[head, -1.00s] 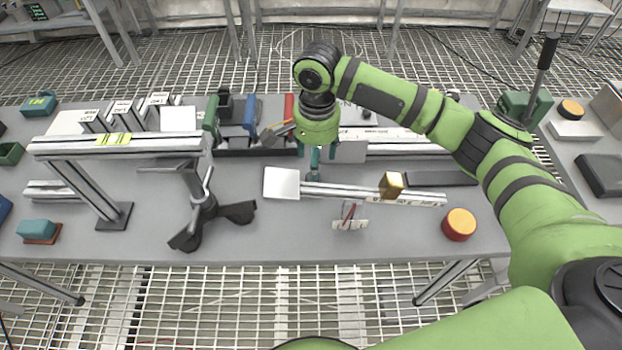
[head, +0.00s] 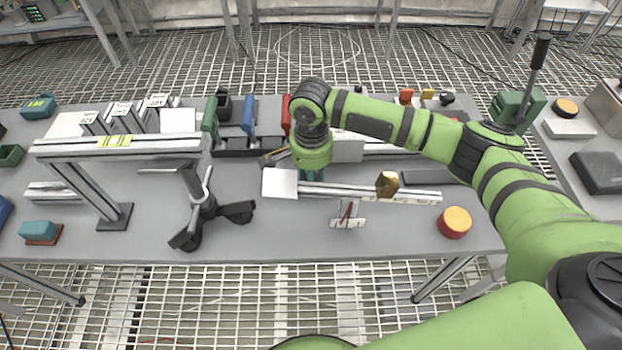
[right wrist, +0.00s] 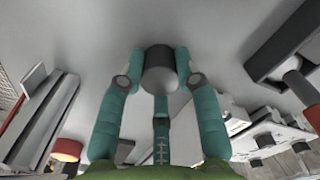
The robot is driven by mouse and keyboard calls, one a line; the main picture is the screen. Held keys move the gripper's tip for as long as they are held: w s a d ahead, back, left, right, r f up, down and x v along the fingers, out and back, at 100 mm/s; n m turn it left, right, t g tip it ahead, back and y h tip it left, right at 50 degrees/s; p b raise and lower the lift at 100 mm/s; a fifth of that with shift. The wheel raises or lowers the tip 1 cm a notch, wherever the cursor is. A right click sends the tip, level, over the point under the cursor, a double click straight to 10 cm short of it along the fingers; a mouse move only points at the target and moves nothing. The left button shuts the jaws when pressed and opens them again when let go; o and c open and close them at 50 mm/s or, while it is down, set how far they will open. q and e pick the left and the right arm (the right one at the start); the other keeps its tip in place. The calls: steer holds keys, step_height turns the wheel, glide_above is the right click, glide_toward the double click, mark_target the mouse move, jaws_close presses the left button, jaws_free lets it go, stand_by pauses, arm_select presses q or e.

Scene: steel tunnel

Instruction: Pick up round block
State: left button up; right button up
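A small grey cylinder (right wrist: 161,72), a round block, stands on the grey surface in the right wrist view. The teal fingers of my right gripper (right wrist: 160,68) are around it, one on each side and one at the near side. The side fingertips are very close to it; I cannot tell if they touch. In the head view my right gripper (head: 312,175) points down just behind the rail and hides the cylinder. A second round piece, red with an orange top (head: 455,222), lies at the table's right front, apart from the gripper. My left gripper is not in view.
A rail (head: 340,190) with a white plate and a gold block (head: 387,184) lies just in front of the gripper. A dark bracket (head: 205,205) stands to its left. Upright blue and red pieces stand behind. The table's front right strip is mostly clear.

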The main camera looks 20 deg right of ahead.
steer(key=shift+r, duration=0.1)
jaws_close()
step_height(320, 180, up, 10)
steer(key=shift+f, duration=0.2)
steer(key=shift+r, duration=0.15)
stand_by(0.7)
